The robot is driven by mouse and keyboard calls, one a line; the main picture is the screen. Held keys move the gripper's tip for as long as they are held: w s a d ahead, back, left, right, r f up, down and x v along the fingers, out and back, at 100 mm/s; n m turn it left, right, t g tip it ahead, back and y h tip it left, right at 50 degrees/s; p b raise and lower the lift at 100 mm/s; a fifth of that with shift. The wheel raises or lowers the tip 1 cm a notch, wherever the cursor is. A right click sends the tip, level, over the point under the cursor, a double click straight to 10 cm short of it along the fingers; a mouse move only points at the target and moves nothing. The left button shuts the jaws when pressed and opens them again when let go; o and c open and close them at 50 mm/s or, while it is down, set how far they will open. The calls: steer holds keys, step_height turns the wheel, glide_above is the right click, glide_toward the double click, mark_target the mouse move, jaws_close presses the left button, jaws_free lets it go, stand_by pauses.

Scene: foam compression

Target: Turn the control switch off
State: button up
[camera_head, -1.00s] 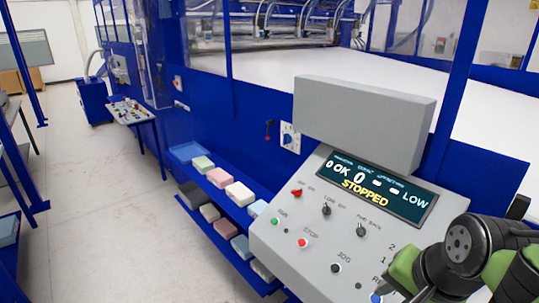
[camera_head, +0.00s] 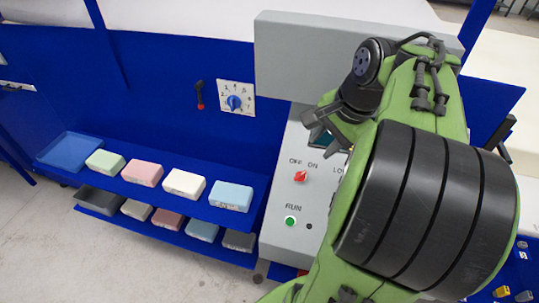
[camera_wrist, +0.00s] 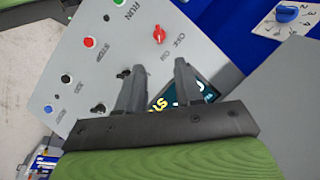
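The control switch (camera_head: 300,176) is a red rotary knob under the labels OFF and ON on the grey sloped control panel (camera_head: 279,232). It also shows in the wrist view (camera_wrist: 159,34), ahead of the fingertips; which label it points to is hard to tell. My gripper (camera_wrist: 160,66) has its two dark fingers apart with nothing between them. It is over the panel, apart from the switch. In the head view my gripper (camera_head: 322,122) is above and right of the switch, and my arm hides much of the panel.
The green RUN button (camera_head: 290,221) is below the switch. In the wrist view are a red STOP button (camera_wrist: 90,42), black knobs and a partly hidden display (camera_wrist: 187,95). A blue dial (camera_head: 235,102) is on the wall. Shelves of foam blocks (camera_head: 184,184) stand left.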

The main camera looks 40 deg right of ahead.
steer(key=b, duration=0.2)
glide_toward(301, 175)
steer(key=b+x, duration=0.2)
steer(key=x, duration=0.6)
steer(key=shift+w+f, duration=0.15)
steer(key=shift+f, duration=0.1)
jaws_close()
